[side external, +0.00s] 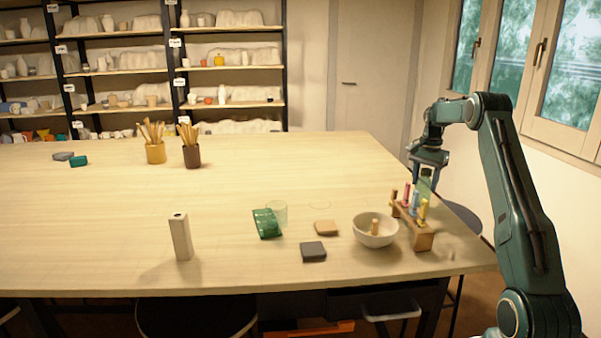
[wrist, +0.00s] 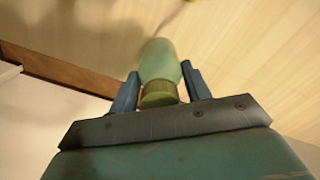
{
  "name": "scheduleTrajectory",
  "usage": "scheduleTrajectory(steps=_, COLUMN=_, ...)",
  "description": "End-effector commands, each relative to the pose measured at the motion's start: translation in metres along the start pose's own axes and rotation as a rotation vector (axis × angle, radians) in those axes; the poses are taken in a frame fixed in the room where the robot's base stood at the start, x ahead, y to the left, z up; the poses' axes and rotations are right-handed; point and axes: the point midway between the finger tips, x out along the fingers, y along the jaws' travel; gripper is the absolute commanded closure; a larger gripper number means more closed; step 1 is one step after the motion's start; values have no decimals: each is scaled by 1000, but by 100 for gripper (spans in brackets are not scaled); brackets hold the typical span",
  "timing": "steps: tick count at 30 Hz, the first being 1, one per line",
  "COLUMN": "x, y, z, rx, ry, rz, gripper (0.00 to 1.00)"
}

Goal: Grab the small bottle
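The small bottle (wrist: 159,62) is pale translucent green with an olive cap. In the wrist view it sits between the two blue fingers of my gripper (wrist: 160,72), cap toward the palm. Both fingertips meet its sides with no clear gap, so my gripper looks shut on it. In the side view my gripper (side external: 426,172) points down near the table's right edge, behind the test-tube rack. The bottle (side external: 425,184) shows there as a faint green shape below the palm. Its lower end is hidden behind the rack, and I cannot tell whether it touches the table.
The wooden rack (side external: 423,241) with several coloured vials stands just in front of the bottle. A white bowl (side external: 362,236) holding a small cork-coloured piece is left of it. A clear glass (side external: 281,208), green packet (side external: 266,223) and white block (side external: 181,240) stand further left. The table's (side external: 300,165) middle is clear.

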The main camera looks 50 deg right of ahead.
Motion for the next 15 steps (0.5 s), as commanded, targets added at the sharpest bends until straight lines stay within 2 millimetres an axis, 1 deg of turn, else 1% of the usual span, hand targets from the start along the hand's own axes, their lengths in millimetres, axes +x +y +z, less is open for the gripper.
scheduleTrajectory(steps=1, x=0, y=0, z=0, rx=0, ry=0, rz=0, gripper=72)
scheduleTrajectory(steps=2, x=0, y=0, z=0, rx=0, ry=0, rz=0, gripper=77)
scheduleTrajectory(steps=11, x=-2, y=0, z=0, rx=0, ry=1, rz=0, gripper=78)
scheduleTrajectory(steps=15, x=-8, y=0, z=0, rx=0, ry=1, rz=-1, gripper=78)
